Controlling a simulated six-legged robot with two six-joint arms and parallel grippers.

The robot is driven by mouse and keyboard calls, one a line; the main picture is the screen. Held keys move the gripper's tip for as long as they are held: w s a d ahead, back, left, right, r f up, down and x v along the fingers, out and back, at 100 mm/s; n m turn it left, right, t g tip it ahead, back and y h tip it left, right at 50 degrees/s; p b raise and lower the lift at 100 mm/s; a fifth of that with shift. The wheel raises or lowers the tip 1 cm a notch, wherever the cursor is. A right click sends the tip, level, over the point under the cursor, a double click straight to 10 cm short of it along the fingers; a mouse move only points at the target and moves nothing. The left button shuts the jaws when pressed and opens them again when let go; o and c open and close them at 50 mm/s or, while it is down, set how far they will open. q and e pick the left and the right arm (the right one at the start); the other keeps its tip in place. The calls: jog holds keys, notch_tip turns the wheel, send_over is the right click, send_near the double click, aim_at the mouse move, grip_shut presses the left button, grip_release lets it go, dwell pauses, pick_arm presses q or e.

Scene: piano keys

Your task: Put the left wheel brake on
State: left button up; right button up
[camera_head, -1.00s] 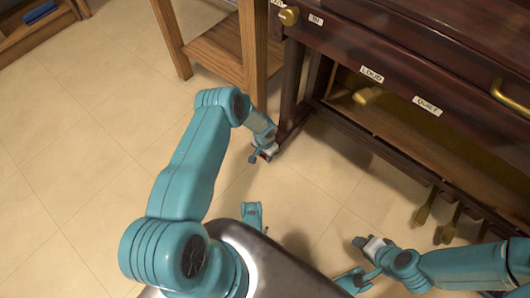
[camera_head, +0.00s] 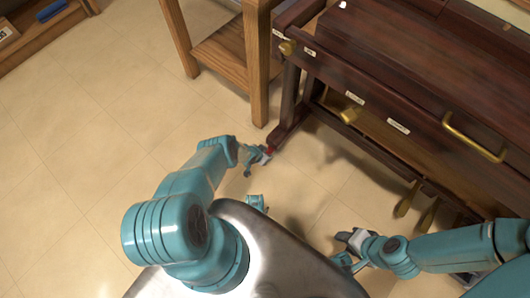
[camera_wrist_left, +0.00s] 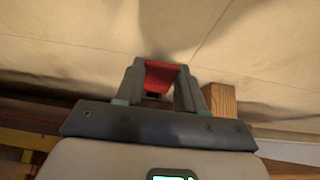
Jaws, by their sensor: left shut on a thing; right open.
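The piano (camera_head: 400,60) stands at the right, and its left front leg (camera_head: 285,128) reaches down to the floor. A small red brake lever (camera_head: 269,149) shows low at the foot of that leg. My left gripper (camera_head: 264,154) is at this lever, close to the floor. In the left wrist view the red lever (camera_wrist_left: 160,76) sits between the two dark fingertips (camera_wrist_left: 160,84), which are shut on it. The wheel itself is hidden or too small to make out. My right gripper (camera_head: 347,242) is open and empty, above the floor in front of the pedals.
A wooden stand (camera_head: 258,75) is just left of the piano leg. Brass pedals (camera_head: 408,198) stick out under the piano at the right. A brass handle (camera_head: 475,138) and knobs are on its front. The tiled floor (camera_head: 90,130) at left is clear.

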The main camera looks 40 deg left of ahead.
pick_arm(q)
jog(key=shift+d+f+t+b, duration=0.3)
jog(key=shift+d+b, duration=0.05)
jog(key=shift+b, duration=0.05)
jog(key=shift+a, duration=0.1)
jog(key=shift+s, duration=0.1)
jog(key=o, duration=1)
jog(key=shift+a, duration=0.2)
jog(key=shift+o, duration=0.2)
jog(key=shift+r, duration=0.1)
jog(key=p+v, duration=1)
jog(key=v, duration=0.6)
jog(key=shift+s, duration=0.25)
